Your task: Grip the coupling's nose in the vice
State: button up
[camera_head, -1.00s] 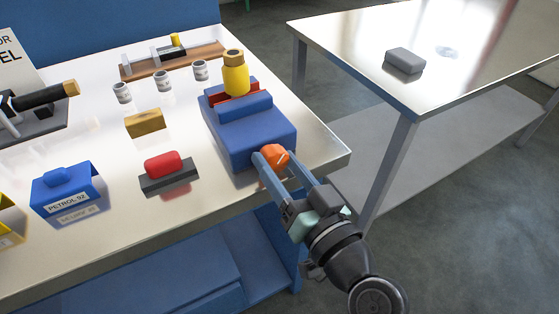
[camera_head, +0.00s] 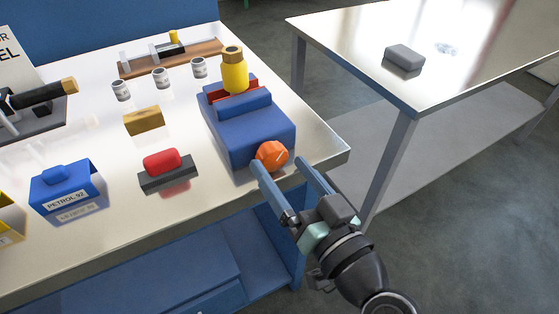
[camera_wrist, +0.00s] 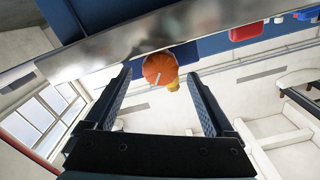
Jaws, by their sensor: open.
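The blue vice (camera_head: 250,130) stands near the right front corner of the bench. A yellow coupling (camera_head: 235,75) with a brown collar on top stands upright at the vice's red jaws (camera_head: 218,97). Its lower end is hidden, so I cannot tell how tightly the jaws hold it. The orange knob (camera_head: 271,155) is on the vice's front end. My gripper (camera_head: 280,164) is open and empty, its fingers just short of the knob and spread to either side of it. In the wrist view the knob (camera_wrist: 159,69) shows between the fingertips, with a bit of yellow behind it.
A red block on a dark base (camera_head: 166,170), a wooden block (camera_head: 142,121) and a blue petrol box (camera_head: 65,188) lie left of the vice. Several small cans (camera_head: 161,77) stand behind. A second table (camera_head: 350,50) with a grey block (camera_head: 404,57) is at right.

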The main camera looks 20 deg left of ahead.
jog(key=v, duration=1)
jog(key=shift+s+d, duration=0.3)
